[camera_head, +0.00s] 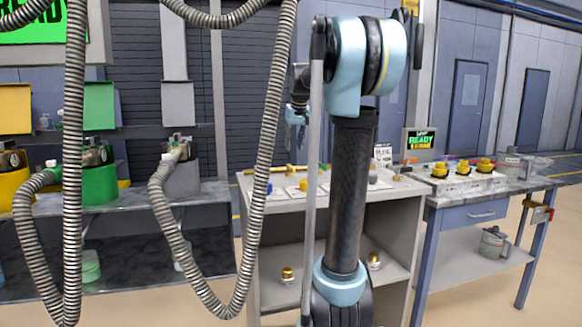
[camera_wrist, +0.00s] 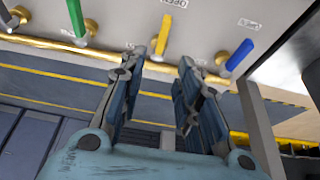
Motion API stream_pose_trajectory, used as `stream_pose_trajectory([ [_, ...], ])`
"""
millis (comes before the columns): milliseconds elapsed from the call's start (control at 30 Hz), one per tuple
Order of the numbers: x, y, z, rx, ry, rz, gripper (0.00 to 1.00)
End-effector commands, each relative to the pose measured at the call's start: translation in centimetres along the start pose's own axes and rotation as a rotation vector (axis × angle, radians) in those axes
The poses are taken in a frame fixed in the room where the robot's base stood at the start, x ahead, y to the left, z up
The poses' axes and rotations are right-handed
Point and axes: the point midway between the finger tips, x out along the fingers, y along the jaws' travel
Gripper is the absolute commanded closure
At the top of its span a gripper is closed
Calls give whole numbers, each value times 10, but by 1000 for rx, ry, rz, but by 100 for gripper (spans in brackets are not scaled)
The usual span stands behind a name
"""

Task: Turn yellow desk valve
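In the wrist view, a yellow valve lever (camera_wrist: 163,36) stands on a brass pipe. My gripper (camera_wrist: 163,60) is open, with its two fingers spread on either side of the lever's line. The lever shows between and just beyond the fingertips; I cannot tell whether either finger touches it. In the head view, my gripper (camera_head: 297,112) is partly hidden behind my arm, above the grey workbench (camera_head: 395,192). Small yellow parts show on that bench, but the lever cannot be made out clearly there.
In the wrist view, a blue lever (camera_wrist: 240,54) is on the right and a green lever (camera_wrist: 77,18) on the left along the brass pipe (camera_wrist: 60,46). In the head view, grey hoses (camera_head: 270,130) hang in front, and a blue desk (camera_head: 455,215) stands right.

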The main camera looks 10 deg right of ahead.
Motion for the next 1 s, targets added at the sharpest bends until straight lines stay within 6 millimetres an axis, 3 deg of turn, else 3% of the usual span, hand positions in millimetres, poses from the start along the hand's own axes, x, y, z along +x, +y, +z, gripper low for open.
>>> stream_pose_trajectory([
  [500,87,-1,0,-1,0,-1,69],
  [700,103,-1,0,0,0,-1,69],
  [1000,107,-1,0,0,0,0,69],
])
